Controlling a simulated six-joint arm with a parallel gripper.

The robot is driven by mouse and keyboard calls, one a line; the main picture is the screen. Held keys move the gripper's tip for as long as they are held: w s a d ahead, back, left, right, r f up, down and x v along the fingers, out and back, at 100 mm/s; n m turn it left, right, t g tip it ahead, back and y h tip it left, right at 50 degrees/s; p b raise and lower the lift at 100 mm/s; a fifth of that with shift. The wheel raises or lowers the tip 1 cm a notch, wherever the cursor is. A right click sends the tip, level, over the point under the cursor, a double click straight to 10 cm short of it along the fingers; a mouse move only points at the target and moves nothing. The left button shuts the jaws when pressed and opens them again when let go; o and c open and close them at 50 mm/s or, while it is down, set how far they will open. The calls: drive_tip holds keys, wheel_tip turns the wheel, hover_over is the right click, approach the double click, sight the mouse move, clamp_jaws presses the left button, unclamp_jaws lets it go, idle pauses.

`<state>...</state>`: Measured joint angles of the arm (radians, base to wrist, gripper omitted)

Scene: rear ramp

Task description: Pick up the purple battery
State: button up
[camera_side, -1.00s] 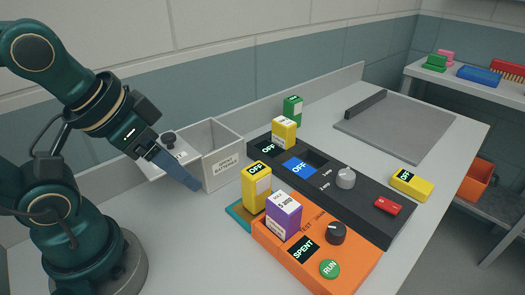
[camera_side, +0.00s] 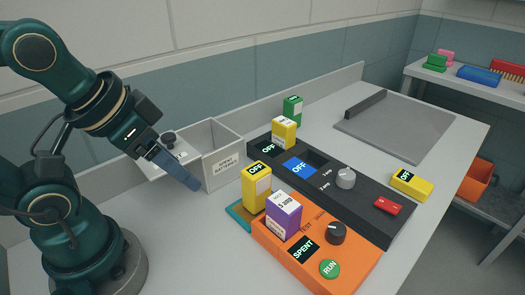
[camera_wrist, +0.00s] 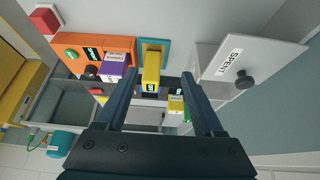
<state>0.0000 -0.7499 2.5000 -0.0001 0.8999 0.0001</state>
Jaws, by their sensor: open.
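The purple battery (camera_side: 284,216) stands upright in the orange tester (camera_side: 345,268), whose display reads SPENT. In the wrist view the purple battery (camera_wrist: 113,74) is left of my left finger, beyond the fingertips. My gripper (camera_side: 192,184) is to the left of the battery in the side view, apart from it, near the front of the grey bin. In the wrist view my gripper (camera_wrist: 160,76) has its fingers spread wide with nothing held. The purple battery's lower end is hidden in the tester.
The grey spent-batteries bin (camera_side: 222,162) is behind my gripper. A dark panel (camera_side: 320,178) holds another yellow battery (camera_side: 284,133). A grey mat (camera_side: 400,128) lies bare at the back right.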

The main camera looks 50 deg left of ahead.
drive_tip(key=o, duration=0.5)
